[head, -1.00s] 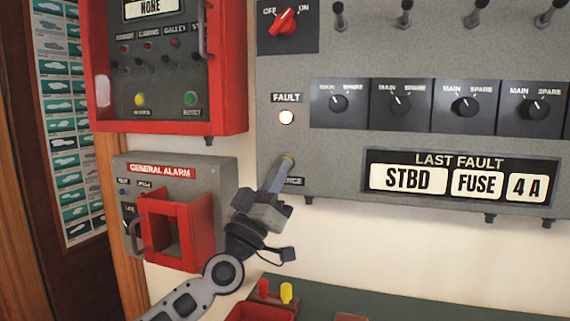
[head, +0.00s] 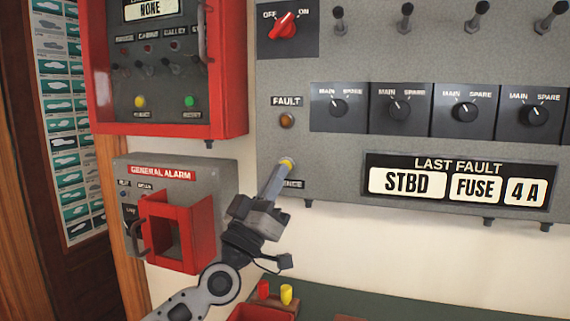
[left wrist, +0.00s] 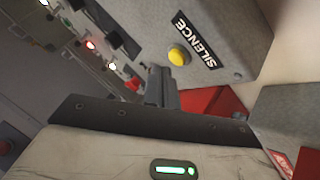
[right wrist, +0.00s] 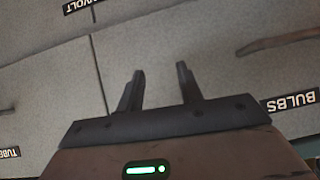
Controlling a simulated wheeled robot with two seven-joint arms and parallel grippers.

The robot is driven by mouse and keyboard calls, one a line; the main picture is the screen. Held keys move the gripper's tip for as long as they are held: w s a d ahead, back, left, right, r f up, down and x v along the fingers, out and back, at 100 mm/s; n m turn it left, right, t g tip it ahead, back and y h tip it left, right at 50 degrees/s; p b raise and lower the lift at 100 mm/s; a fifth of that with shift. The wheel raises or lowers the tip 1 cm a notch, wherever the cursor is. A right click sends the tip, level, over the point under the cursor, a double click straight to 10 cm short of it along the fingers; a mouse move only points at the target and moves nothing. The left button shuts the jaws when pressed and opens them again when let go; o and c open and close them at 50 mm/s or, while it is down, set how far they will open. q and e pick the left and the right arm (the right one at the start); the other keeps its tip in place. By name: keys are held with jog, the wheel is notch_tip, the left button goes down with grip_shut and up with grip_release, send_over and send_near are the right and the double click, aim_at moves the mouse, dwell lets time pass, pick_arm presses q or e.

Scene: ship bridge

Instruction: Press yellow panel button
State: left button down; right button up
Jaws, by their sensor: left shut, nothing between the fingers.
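The yellow button (head: 287,163) is on the grey panel below the FAULT lamp (head: 287,120). It also shows in the left wrist view (left wrist: 178,56), beside the SILENCE label (left wrist: 195,40). My left gripper (head: 281,170) is shut and empty, its fingertips just below and in front of the button and hiding part of it and its label in the head view. In the left wrist view the fingers (left wrist: 157,72) appear a little beside the button; I cannot tell whether they touch. My right gripper (right wrist: 159,72), seen only in the right wrist view, is open and empty.
A red GENERAL ALARM guard (head: 178,232) projects from the wall left of my left arm. A red-framed box (head: 170,125) hangs above it. Rotary knobs (head: 400,108) and the LAST FAULT display (head: 460,182) are to the right. Red and yellow pieces (head: 286,294) stand below.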

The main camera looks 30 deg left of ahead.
pick_arm(q)
jog(key=s+p, duration=0.1)
jog(key=s, duration=0.1)
jog(key=s+d+p, duration=0.1)
jog(key=s, duration=0.2)
jog(key=shift+d+p, duration=0.1)
jog(key=shift+p, duration=0.25)
dwell(0.8)
